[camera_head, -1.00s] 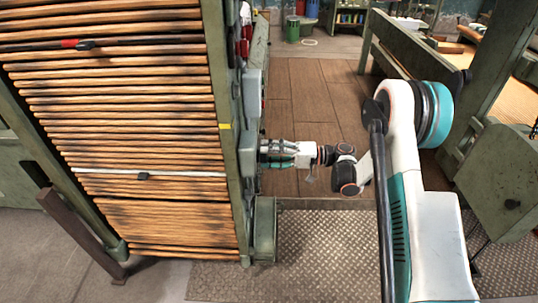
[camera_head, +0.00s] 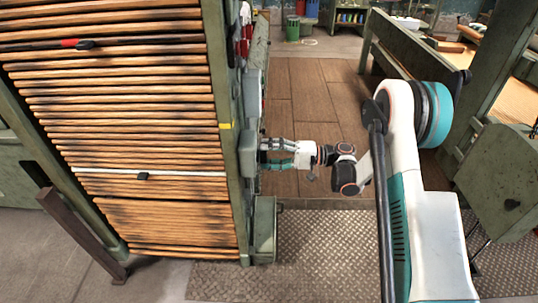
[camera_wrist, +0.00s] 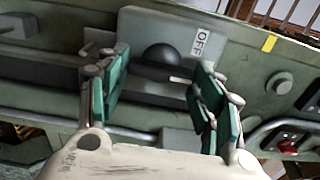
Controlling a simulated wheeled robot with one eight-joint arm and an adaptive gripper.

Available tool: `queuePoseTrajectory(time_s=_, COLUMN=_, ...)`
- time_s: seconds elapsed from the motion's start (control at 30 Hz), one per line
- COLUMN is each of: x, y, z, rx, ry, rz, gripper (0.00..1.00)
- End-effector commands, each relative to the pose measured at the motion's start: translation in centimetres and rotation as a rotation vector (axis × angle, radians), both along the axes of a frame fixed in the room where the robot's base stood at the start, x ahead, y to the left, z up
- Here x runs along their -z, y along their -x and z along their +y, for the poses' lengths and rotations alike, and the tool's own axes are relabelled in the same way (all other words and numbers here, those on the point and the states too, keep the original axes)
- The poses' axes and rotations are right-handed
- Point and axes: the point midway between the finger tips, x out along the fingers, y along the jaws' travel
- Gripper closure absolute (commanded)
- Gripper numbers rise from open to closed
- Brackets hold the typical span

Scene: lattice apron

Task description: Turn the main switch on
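The main switch seems to be the black rounded knob (camera_wrist: 166,57) on a grey-green plate with an OFF label (camera_wrist: 200,42), seen in the wrist view. Its lower part runs into a dark band and I cannot make out its full shape. My gripper (camera_wrist: 162,66) is open, with one teal-padded finger on each side of the knob in the picture. I cannot tell whether either finger touches it. In the head view my gripper (camera_head: 266,153) is at the side of the green frame, where the switch itself cannot be made out.
A round grey button (camera_wrist: 280,82), a red button (camera_wrist: 288,146) and a yellow tag (camera_wrist: 268,42) are on the same panel. A frame with stacked wooden slats (camera_head: 130,110) stands at left. A green box (camera_head: 265,230) is below my gripper. Brown floor (camera_head: 310,90) lies open behind.

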Motion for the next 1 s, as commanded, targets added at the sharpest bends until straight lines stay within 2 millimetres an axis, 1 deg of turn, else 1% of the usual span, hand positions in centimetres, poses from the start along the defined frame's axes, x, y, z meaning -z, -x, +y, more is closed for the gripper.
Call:
queuePoseTrajectory(time_s=0.03, x=0.0, y=0.0, z=0.0, rx=0.0, ry=0.0, rz=0.0, gripper=0.24)
queuePoseTrajectory(time_s=0.07, x=0.0, y=0.0, z=0.0, rx=0.0, ry=0.0, rz=0.0, gripper=0.22)
queuePoseTrajectory(time_s=0.4, x=0.0, y=0.0, z=0.0, rx=0.0, ry=-0.001, rz=-0.001, gripper=0.22)
queuePoseTrajectory(time_s=0.53, x=0.0, y=0.0, z=-0.8, rx=0.002, ry=-0.001, rz=-0.001, gripper=0.22)
queuePoseTrajectory(time_s=0.67, x=0.0, y=0.0, z=-2.9, rx=0.003, ry=-0.001, rz=-0.001, gripper=0.22)
queuePoseTrajectory(time_s=0.9, x=0.0, y=0.2, z=-7.8, rx=0.004, ry=0.0, rz=-0.001, gripper=0.22)
queuePoseTrajectory(time_s=1.0, x=0.0, y=0.2, z=-9.5, rx=0.003, ry=0.0, rz=-0.001, gripper=0.22)
